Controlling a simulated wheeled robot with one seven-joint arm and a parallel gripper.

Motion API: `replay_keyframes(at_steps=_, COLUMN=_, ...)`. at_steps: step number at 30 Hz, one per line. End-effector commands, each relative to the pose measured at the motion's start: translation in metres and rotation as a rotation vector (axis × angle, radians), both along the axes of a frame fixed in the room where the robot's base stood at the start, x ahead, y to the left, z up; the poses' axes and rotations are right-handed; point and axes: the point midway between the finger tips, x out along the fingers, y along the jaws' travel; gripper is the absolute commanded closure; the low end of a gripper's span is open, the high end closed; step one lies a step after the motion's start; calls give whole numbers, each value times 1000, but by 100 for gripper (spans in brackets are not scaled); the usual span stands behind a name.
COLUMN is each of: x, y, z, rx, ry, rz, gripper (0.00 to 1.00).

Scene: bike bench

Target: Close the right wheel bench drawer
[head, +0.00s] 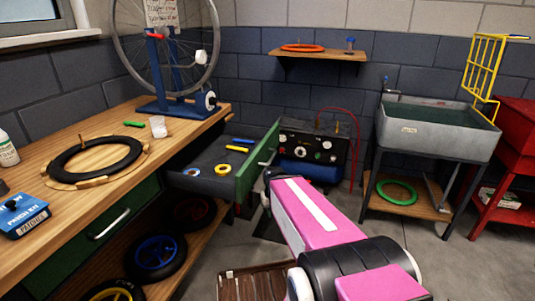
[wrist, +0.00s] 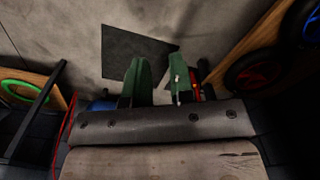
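The right wheel bench drawer (head: 244,176) stands pulled out from the wooden bench (head: 95,207), its green front facing right. It has a metal handle on the front and a dark grey inside that holds small tools and rolls. My pink arm reaches up from the lower right in the head view, its far end close to the drawer front; the fingertips are hard to make out there. In the wrist view my gripper (wrist: 160,76) points down toward the floor with two green fingers a narrow gap apart. I see nothing held between them. Any contact with the drawer cannot be told.
A wheel truing stand (head: 175,104) and a black tyre (head: 62,168) on a round board are on the bench. Loose wheels (head: 156,257) lie on its lower shelf. A sink (head: 436,127) stands right, and a compressor (head: 312,142) stands behind the drawer.

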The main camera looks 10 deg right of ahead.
Motion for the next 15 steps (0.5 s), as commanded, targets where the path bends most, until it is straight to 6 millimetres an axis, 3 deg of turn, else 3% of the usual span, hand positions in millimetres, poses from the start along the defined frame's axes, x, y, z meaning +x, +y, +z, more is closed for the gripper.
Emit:
replay_keyframes(at_steps=2, x=5, y=-1, z=0, rx=25, ry=3, rz=-15, gripper=100)
replay_keyframes(at_steps=8, x=35, y=-9, z=2, rx=227, ry=19, rz=-116, gripper=100)
replay_keyframes(at_steps=15, x=96, y=-37, z=31, rx=629, ry=-13, rz=-271, gripper=100)
